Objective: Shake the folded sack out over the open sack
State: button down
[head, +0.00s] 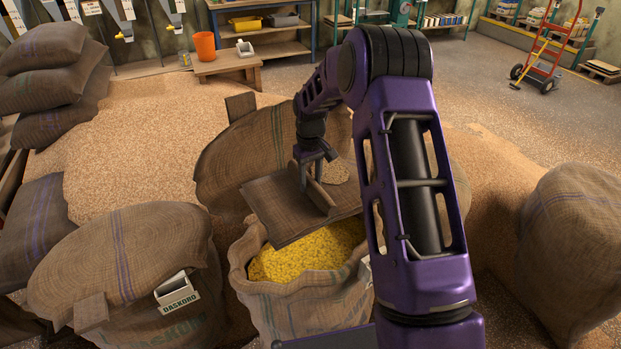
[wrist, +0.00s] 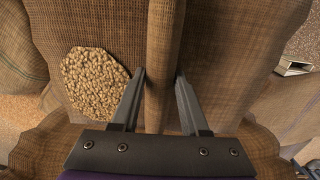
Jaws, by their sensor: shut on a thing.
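The folded sack (head: 275,200) is a flat piece of brown burlap with a raised ridge. My gripper (head: 318,180) is shut on that ridge. In the wrist view the ridge of the folded sack (wrist: 163,60) runs between the two fingers of my gripper (wrist: 160,85). A patch of tan grain (wrist: 95,80) shows on the left there; it also shows beside the gripper in the head view. The open sack (head: 310,315) stands upright below, full of yellow kernels (head: 300,263). The folded sack hangs over its back part and hides some of its rim.
A full sack (head: 120,260) with a DASKORO scoop box (head: 178,292) stands left; another sack (head: 575,240) stands right. A tall sack (head: 240,165) is behind the gripper. Spilled grain (head: 140,150) covers the floor. An orange bucket (head: 205,45) sits on a low bench.

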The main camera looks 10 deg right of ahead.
aim_at(311, 194)
notch_tip(311, 194, down, 5)
jog(key=shift+r+b, duration=0.2)
jog(key=shift+b, duration=1.05)
jog(key=shift+w+r, duration=0.2)
jog(key=shift+r, duration=2.35)
jog(key=f, duration=0.6)
jog(key=shift+s+f, duration=0.1)
jog(key=shift+s, duration=0.15)
jog(key=shift+w, duration=0.25)
jog(key=shift+s+r, duration=0.25)
jog(key=shift+r, duration=0.2)
jog(key=shift+w+f, duration=0.1)
jog(key=shift+f, duration=0.05)
